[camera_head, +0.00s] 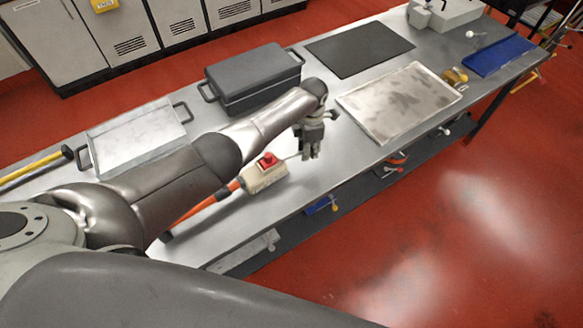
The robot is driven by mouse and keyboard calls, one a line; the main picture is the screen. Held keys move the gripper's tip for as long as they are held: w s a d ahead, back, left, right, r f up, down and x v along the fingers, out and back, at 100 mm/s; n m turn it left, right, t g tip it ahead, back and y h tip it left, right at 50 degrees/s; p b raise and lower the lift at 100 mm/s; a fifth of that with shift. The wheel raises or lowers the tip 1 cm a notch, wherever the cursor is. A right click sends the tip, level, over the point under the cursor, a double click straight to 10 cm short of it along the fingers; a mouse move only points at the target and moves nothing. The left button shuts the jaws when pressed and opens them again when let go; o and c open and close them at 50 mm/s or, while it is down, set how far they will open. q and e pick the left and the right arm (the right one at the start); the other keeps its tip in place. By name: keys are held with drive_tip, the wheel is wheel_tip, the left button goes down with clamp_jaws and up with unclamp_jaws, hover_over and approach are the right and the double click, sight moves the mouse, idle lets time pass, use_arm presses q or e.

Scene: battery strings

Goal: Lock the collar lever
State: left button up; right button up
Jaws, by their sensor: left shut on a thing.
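My left gripper (311,150) points down over the front middle of the steel bench. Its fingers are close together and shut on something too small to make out. Left of it lies a beige box (264,177) with a red part (267,160) on top. An orange bar with dark ends (196,209) runs from the box down to the left, partly behind my left arm. A thin pale piece seems to reach from the box toward the fingers. I cannot tell for sure which part is the collar lever. My right gripper is not in view.
On the bench (340,180) are a dark lidded case (253,75), a pale metal tray (136,135), a black mat (359,48), a worn metal plate (398,103) and a blue tray (497,55). A yellow-handled tool (35,165) lies far left. Cabinets stand behind; red floor is clear in front.

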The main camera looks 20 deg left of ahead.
use_arm(q)
drive_tip(key=shift+w+a+n, duration=0.15)
drive_tip(key=shift+w+n, duration=0.15)
drive_tip(key=shift+n, duration=0.1)
drive_tip(key=shift+w+a+n, duration=0.15)
drive_tip(key=shift+n, duration=0.15)
drive_tip(key=o, duration=1)
wheel_tip(320, 180, up, 5)
drive_tip(key=p, duration=0.5)
wheel_tip(320, 180, up, 2)
drive_tip(key=shift+r+p, duration=0.1)
drive_tip(key=shift+p, duration=0.4)
